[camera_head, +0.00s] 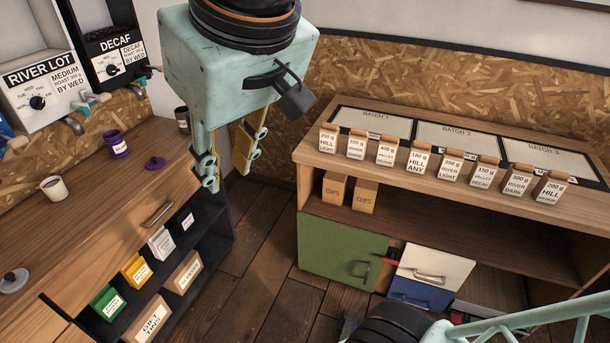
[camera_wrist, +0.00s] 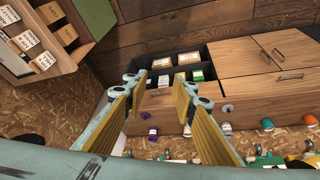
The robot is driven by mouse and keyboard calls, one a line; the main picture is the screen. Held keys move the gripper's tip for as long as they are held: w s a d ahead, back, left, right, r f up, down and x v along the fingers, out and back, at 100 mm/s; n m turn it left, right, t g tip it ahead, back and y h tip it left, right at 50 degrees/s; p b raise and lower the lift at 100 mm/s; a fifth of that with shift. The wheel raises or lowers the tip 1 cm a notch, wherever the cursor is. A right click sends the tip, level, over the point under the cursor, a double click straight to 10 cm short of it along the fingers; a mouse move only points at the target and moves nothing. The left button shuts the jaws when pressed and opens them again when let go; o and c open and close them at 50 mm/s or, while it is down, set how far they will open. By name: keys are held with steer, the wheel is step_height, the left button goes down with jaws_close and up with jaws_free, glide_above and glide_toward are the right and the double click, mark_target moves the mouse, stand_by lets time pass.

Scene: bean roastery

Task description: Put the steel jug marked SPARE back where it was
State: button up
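I cannot make out a jug marked SPARE in either view, and no such marking is readable. My gripper (camera_head: 224,176) hangs in the air beside the right end of the left counter (camera_head: 95,240). Its fingers are apart with nothing between them, as the wrist view (camera_wrist: 158,88) also shows. A dark grey vessel (camera_head: 182,118) stands at the counter's back, left of my gripper. Its kind and any label cannot be told. A purple mug (camera_head: 118,147) and a pale mug (camera_head: 54,188) stand on the same counter.
RIVER LOT (camera_head: 42,95) and DECAF (camera_head: 116,60) dispensers hang over the left counter. Labelled bags (camera_head: 418,158) line the right bench, behind them the batch trays (camera_head: 375,125). A green door (camera_head: 343,250) is below. Open floor (camera_head: 255,225) lies between the furniture.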

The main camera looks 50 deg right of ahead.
steer(key=s+a+f+g, duration=0.1)
steer(key=s, duration=0.7)
steer(key=shift+s+a+f, duration=0.2)
steer(key=shift+a+f, duration=0.05)
steer(key=shift+a, duration=0.05)
